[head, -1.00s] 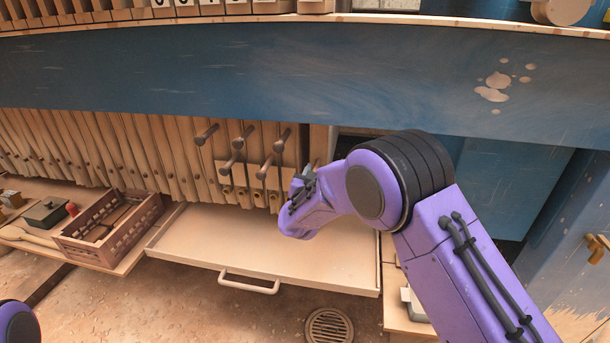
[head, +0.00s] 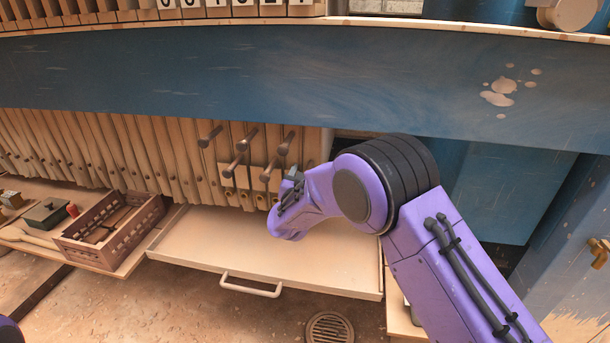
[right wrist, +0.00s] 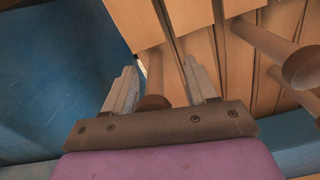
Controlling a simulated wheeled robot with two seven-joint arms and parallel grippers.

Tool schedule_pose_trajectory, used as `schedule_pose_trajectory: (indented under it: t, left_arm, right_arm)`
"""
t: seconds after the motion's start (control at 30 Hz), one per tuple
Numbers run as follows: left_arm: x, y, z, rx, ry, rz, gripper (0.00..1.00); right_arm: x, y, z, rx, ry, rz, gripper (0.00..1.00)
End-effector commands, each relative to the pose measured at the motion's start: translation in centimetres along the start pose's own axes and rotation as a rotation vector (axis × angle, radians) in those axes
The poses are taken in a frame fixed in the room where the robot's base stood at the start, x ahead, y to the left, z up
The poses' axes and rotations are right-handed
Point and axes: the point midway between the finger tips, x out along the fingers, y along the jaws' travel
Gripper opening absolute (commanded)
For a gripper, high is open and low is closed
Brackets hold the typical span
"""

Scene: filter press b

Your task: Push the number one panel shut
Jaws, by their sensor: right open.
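A row of upright wooden panels (head: 90,150) hangs under the blue beam. Several round pegs (head: 233,165) stick out of the panels near the middle. I cannot read a number on any of these panels, so I cannot tell which is number one. My right gripper (head: 291,188) is just right of the pegs, partly hidden by my wrist. In the right wrist view its two fingers (right wrist: 162,82) are apart, with a round peg end (right wrist: 153,101) showing between them. I cannot tell whether they touch it. Other pegs (right wrist: 300,66) are to the right there. My left gripper is out of sight.
A pale tray (head: 265,243) with a front handle (head: 250,287) lies below the panels. A brown crate (head: 112,232) and a dark box (head: 46,212) stand at left. The blue beam (head: 300,75) crosses above. A floor drain (head: 329,328) is in front.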

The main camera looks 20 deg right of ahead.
Motion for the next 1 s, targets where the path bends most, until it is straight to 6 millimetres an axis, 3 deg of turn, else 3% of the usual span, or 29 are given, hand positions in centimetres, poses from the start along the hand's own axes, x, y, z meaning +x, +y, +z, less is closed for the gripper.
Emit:
schedule_pose_trajectory:
  t: [0.13, 0.4, 0.5, 0.63, 1.0]
  left_arm:
    - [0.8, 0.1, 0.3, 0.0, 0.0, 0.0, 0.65]
    - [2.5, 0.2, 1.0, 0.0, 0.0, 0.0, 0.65]
    - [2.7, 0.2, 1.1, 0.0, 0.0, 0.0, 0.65]
    - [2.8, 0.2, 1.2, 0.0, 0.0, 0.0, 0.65]
    - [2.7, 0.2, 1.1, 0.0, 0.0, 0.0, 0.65]
  right_arm:
    - [-1.8, -0.1, 0.3, -0.001, 0.0, -0.002, 0.57]
    - [-8.1, -0.3, 0.3, -0.002, 0.002, -0.006, 0.57]
    - [-9.7, -0.4, 0.2, -0.002, 0.001, -0.006, 0.57]
    - [-10.6, -0.4, 0.1, -0.002, 0.001, -0.004, 0.57]
    - [-10.6, -0.4, 0.1, -0.002, 0.0, -0.004, 0.57]
